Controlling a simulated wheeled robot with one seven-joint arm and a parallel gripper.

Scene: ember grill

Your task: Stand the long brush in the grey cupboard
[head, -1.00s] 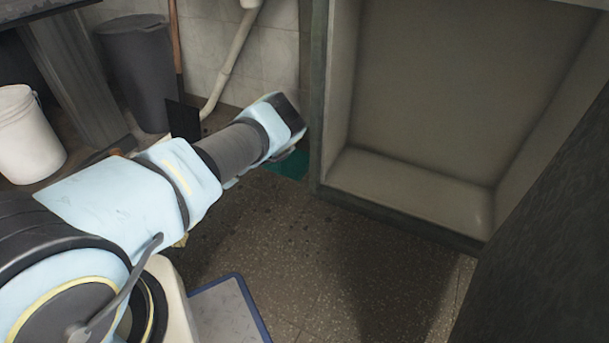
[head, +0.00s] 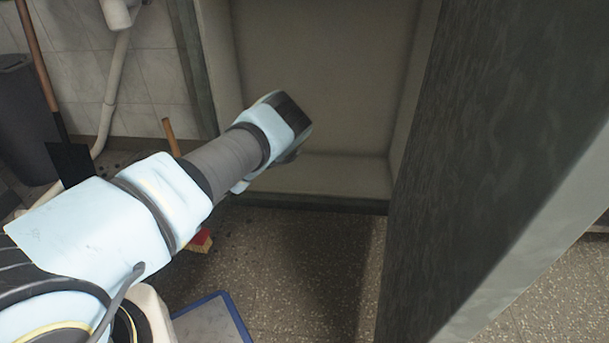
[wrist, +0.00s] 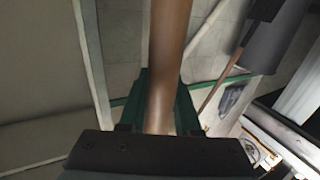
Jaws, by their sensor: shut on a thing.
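The long brush shows in pieces in the head view: a wooden handle end (head: 171,137) above my forearm and a red head with pale bristles (head: 202,240) below it, near the floor. My arm hides its middle. In the wrist view my gripper (wrist: 161,88) has its green fingers on both sides of the brown handle (wrist: 172,35) and is shut on it. The fingers are hidden in the head view. The grey cupboard (head: 345,175) stands open, with an empty-looking pale inside. My wrist is in front of its opening; the brush is left of it.
The cupboard's dark side panel (head: 470,150) stands close on the right. A black shovel (head: 70,162) leans by the tiled wall with a grey bin (head: 22,120) and white pipe (head: 112,85). A blue-edged mat (head: 212,320) lies on the floor. Floor before the cupboard is clear.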

